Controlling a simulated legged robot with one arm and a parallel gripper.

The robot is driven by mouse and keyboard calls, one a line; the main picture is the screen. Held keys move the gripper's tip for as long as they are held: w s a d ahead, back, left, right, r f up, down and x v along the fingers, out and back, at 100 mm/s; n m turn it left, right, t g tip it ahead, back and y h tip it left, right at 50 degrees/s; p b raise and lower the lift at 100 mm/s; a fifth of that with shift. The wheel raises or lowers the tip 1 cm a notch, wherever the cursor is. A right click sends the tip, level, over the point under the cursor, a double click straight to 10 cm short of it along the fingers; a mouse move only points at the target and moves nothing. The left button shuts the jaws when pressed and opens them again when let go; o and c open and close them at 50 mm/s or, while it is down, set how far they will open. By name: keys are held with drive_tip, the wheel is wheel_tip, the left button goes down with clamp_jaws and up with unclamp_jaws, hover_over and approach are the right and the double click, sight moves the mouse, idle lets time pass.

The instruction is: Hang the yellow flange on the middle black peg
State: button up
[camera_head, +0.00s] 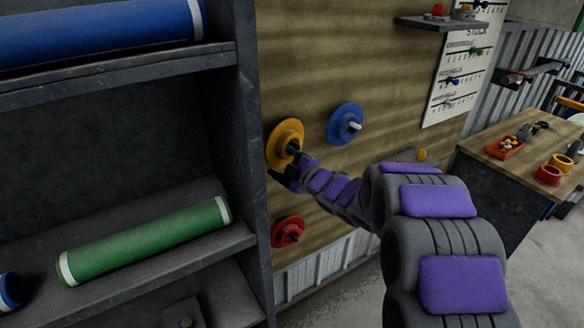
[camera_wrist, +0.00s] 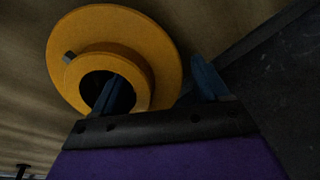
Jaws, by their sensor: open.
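The yellow flange (camera_head: 284,131) is at the wooden wall panel, its round face turned outward. In the wrist view the yellow flange (camera_wrist: 160,45) shows a wide disc and a raised hub with a dark bore. My gripper (camera_head: 285,165) is at its lower right side. In the wrist view my gripper (camera_wrist: 158,78) is open: one blue finger overlaps the bore, the other stands outside the disc's right edge. The middle black peg is not clearly visible; a dark tip at the hub may be the peg or a finger, so I cannot tell whether the flange hangs on it.
A blue flange (camera_head: 343,122) on a light-tipped peg is up and right. A red flange (camera_head: 288,230) is below. A dark shelf (camera_head: 249,150) with blue and green rolls stands close on the left. A workbench (camera_head: 500,135) is at right.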

drive_tip(key=p+v, duration=0.3)
drive_tip(key=v, duration=1.4)
drive_tip(key=d+m+h, duration=0.8)
drive_tip(key=d+h, duration=0.3)
drive_tip(key=d, duration=0.2)
drive_tip(key=s+d+m+g+h, duration=0.4)
drive_tip(key=s+d+m, duration=0.15)
drive_tip(key=s, duration=0.35)
drive_tip(key=s+a+f+m+g+y, duration=0.1)
drive_tip(key=s+a+m+g, duration=0.1)
drive_tip(key=s, duration=0.8)
drive_tip(key=s+a+f+m+g, duration=0.1)
drive_tip(key=s+a+g, duration=0.3)
drive_tip(key=s, duration=0.6)
drive_tip(key=s+a+f+m+g+y, duration=0.1)
drive_tip(key=s+a+m+g, duration=0.3)
drive_tip(key=s, duration=0.6)
drive_tip(key=shift+s+f+y, duration=0.2)
drive_tip(key=shift+y, duration=0.1)
